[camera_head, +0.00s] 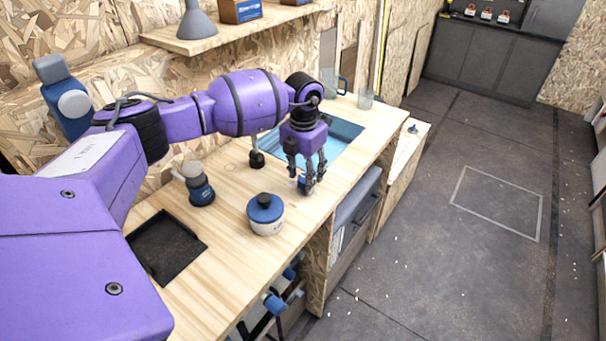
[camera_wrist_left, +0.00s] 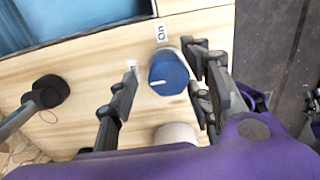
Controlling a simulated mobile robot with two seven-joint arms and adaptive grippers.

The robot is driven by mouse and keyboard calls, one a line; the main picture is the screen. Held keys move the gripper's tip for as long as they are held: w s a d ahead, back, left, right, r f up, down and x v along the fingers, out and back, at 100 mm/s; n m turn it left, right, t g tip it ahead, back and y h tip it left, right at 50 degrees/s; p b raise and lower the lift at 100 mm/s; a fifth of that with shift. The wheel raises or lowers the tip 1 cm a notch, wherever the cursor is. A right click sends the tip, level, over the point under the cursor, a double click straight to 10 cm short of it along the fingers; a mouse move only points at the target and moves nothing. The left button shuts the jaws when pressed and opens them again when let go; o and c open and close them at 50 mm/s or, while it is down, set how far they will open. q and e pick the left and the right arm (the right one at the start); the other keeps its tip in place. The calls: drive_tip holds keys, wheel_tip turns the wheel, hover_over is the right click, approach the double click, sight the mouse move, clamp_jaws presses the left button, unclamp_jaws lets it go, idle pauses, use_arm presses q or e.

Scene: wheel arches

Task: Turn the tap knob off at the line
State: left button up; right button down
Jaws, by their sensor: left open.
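The blue tap knob (camera_wrist_left: 168,68) sits on the wooden counter beside the sink. A white mark shows on its lower left part in the left wrist view, turned away from the white "On" label (camera_wrist_left: 161,32) above it. My left gripper (camera_wrist_left: 165,88) is open, with one finger on each side of the knob; whether either finger touches it I cannot tell. In the head view my left gripper (camera_head: 308,184) points down over the knob (camera_head: 301,186), which it partly hides. The black tap spout (camera_head: 257,158) stands left of it. My right gripper is not in view.
The blue sink (camera_head: 347,132) lies behind the gripper. A white jar with a blue lid (camera_head: 266,215) and a grey-blue object (camera_head: 198,186) stand on the counter, near a dark recessed tray (camera_head: 165,247). A shelf (camera_head: 225,36) runs above. The floor at right is open.

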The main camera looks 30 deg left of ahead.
sight(303, 176)
use_arm(q)
drive_tip(key=shift+d, duration=0.1)
drive_tip(key=shift+r, duration=0.4)
wheel_tip(303, 176, up, 11)
drive_tip(key=shift+r, duration=0.15)
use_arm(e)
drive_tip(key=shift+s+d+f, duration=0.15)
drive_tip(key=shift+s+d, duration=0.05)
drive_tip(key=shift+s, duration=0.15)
